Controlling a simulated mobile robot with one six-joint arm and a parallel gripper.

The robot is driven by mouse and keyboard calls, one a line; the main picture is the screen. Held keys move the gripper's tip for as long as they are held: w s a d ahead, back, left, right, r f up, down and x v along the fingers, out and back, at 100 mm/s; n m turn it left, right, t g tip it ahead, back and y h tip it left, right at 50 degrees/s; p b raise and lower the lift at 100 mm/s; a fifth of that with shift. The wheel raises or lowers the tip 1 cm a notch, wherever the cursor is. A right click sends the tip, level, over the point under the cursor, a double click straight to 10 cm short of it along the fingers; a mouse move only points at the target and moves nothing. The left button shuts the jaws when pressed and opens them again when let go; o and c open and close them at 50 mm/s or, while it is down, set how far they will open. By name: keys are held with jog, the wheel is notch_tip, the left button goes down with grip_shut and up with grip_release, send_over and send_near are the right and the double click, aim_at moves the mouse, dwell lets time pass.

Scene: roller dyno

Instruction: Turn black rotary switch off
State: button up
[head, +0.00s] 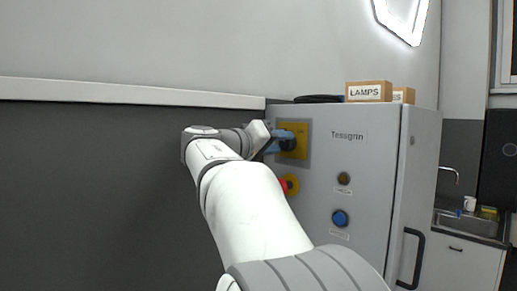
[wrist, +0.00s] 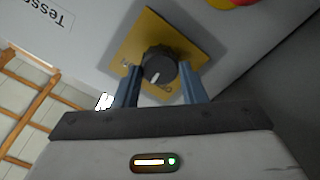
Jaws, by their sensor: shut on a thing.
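The black rotary switch (wrist: 158,66) sits on a yellow plate (wrist: 186,40) on the grey cabinet's front. In the wrist view its white pointer line points down towards my gripper, slightly left, with small markings on the plate at either side. My gripper (wrist: 160,84) has its two blue fingers on either side of the knob, shut on it. In the head view my gripper (head: 284,142) is at the yellow plate (head: 299,138), and the switch is mostly hidden behind the fingers.
The cabinet (head: 375,150) also carries a red emergency button (head: 284,186) below the switch, partly behind my arm, a blue button (head: 340,218) and a dark amber-toned button (head: 344,178). Boxes, one labelled LAMPS (head: 368,91), stand on top. A sink (head: 466,222) is at right.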

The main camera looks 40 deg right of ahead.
jog(key=shift+r+n+p, duration=0.15)
jog(key=shift+n+p, duration=0.25)
jog(key=shift+n, duration=1.5)
jog(key=shift+r+n+p, duration=0.15)
jog(key=shift+n+p, duration=0.2)
jog(key=shift+n, duration=1.55)
